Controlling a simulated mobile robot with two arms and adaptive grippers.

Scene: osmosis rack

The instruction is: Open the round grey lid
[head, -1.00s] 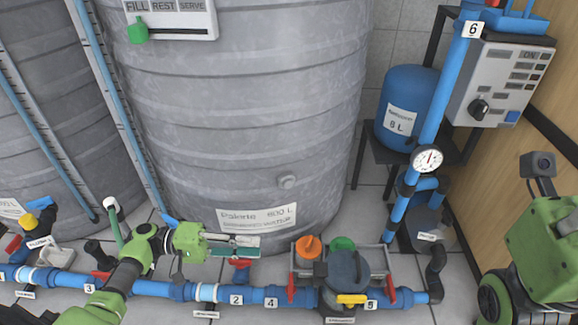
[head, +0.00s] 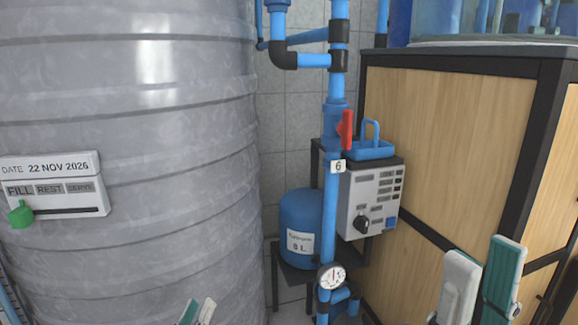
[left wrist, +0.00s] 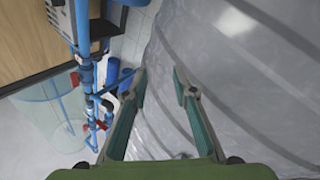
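No round grey lid shows in either view. The large grey tank (head: 130,110) fills the left of the head view, and its top is out of frame. My left gripper (head: 197,311) shows only its fingertips at the bottom edge, in front of the tank. In the left wrist view, the left gripper (left wrist: 158,75) is open and empty, with the tank's ribbed grey wall (left wrist: 240,80) beyond its fingers. My right gripper (head: 479,280) is at the lower right, in front of the wooden panel, with its fingers apart and nothing between them.
A blue vertical pipe (head: 331,190) with a red-handled valve (head: 346,130) stands right of the tank. Beside it are a control box (head: 370,200), a blue pressure vessel (head: 300,215) and a gauge (head: 331,276). A black-framed wooden cabinet (head: 440,120) fills the right.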

